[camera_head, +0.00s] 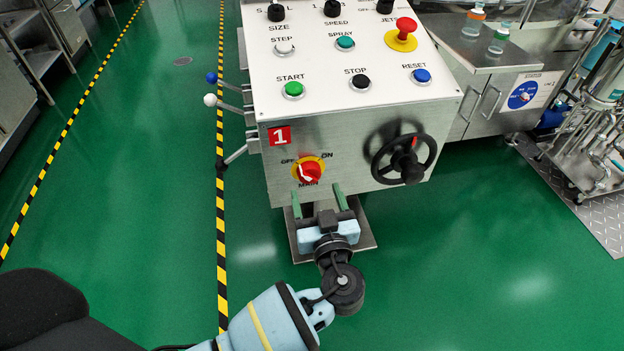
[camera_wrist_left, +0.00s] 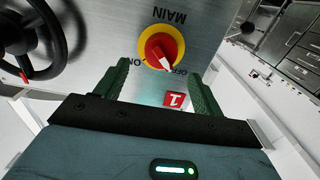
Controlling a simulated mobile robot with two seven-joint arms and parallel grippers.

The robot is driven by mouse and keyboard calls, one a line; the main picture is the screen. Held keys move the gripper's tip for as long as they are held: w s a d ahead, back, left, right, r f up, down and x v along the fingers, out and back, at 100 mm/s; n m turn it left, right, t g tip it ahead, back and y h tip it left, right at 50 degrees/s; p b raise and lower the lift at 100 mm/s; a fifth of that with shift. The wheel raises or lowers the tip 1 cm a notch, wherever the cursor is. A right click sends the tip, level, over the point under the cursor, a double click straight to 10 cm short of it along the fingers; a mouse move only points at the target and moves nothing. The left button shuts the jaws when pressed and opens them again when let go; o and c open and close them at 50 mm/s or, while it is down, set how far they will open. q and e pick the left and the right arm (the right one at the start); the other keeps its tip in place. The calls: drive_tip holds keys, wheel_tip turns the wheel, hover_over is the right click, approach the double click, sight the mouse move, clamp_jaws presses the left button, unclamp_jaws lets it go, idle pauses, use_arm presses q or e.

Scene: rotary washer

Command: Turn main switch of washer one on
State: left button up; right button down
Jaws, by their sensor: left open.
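The main switch (camera_head: 310,171) is a red knob on a yellow disc, low on the front of washer one (camera_head: 350,135), which bears a red "1" label (camera_head: 279,136). OFF is printed at its upper left, ON at its upper right and MAIN below. The knob's white mark points up-left, towards OFF. In the left wrist view the switch (camera_wrist_left: 161,48) appears upside down, ahead of and between the fingers. My left gripper (camera_head: 318,200) is open, with green fingers, just below the switch and apart from it. My right gripper is not in view.
A black handwheel (camera_head: 404,158) sits right of the switch. Levers with blue, white and black knobs (camera_head: 210,100) stick out at the panel's left. Start, stop and reset buttons (camera_head: 360,82) and a red emergency button (camera_head: 405,28) are above. Green floor (camera_head: 450,270) is clear around.

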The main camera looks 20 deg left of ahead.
sight(311, 179)
use_arm(q)
drive_tip(key=x, duration=0.4)
drive_tip(key=shift+w+a, duration=0.4)
drive_tip(key=shift+w, duration=0.1)
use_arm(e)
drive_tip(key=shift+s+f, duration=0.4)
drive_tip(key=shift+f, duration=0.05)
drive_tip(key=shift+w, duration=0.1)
use_arm(q)
drive_tip(key=shift+c, duration=0.3)
drive_tip(key=c, duration=0.9)
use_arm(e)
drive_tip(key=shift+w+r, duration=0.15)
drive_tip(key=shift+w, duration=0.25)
